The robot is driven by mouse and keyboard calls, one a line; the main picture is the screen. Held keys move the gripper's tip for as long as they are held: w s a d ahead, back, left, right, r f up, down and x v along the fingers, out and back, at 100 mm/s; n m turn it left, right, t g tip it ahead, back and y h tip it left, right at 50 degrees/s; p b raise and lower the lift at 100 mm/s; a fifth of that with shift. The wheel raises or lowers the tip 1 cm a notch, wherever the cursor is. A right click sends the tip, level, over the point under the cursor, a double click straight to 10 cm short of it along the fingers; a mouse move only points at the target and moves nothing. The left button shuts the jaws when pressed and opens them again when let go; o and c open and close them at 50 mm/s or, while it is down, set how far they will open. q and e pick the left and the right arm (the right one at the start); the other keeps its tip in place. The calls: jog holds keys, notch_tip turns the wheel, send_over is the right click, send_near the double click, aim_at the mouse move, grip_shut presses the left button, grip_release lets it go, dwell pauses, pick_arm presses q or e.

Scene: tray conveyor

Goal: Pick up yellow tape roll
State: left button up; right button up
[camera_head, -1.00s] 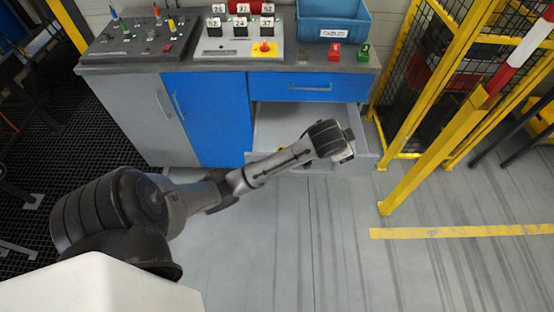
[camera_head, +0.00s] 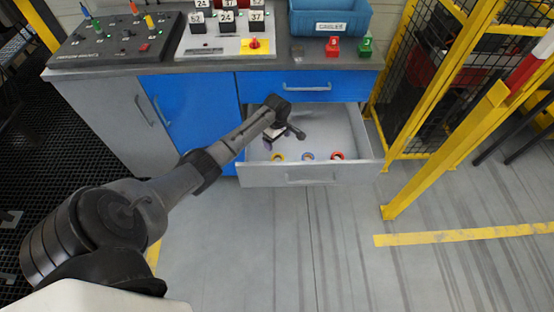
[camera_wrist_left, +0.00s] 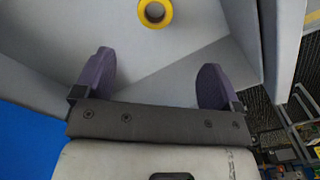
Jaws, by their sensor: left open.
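The yellow tape roll (camera_head: 277,156) lies in the open drawer (camera_head: 262,175), near its front wall, left of two other rolls. In the left wrist view the yellow tape roll (camera_wrist_left: 155,13) shows at the top centre, cut slightly by the frame edge, beyond the fingertips. My left gripper (camera_head: 281,136) is over the left part of the drawer. In the left wrist view my left gripper (camera_wrist_left: 155,75) has its two purple fingers wide apart with nothing between them. My right gripper is not in view.
Above is a counter with a control panel (camera_head: 110,40), a blue bin (camera_head: 330,18) and red and green blocks. A yellow fence (camera_head: 440,120) stands right. The drawer's right side is clear.

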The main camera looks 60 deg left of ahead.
pick_arm(q)
jog(key=b, duration=0.4)
send_over(278, 158)
jog(key=f, duration=0.7)
jog(key=shift+s+d+f, duration=0.15)
jog(key=shift+s+f, duration=0.15)
jog(key=shift+f, duration=0.45)
jog(key=f+b, duration=0.2)
jog(key=f, duration=0.1)
jog(key=f+b, duration=0.1)
jog(key=b, duration=0.1)
jog(key=shift+w+a+f, duration=0.2)
jog(key=shift+w+f, duration=0.1)
jog(key=shift+f, duration=0.3)
jog(key=shift+c, duration=0.8)
jog(key=c, duration=0.9)
jog(key=shift+o, duration=0.2)
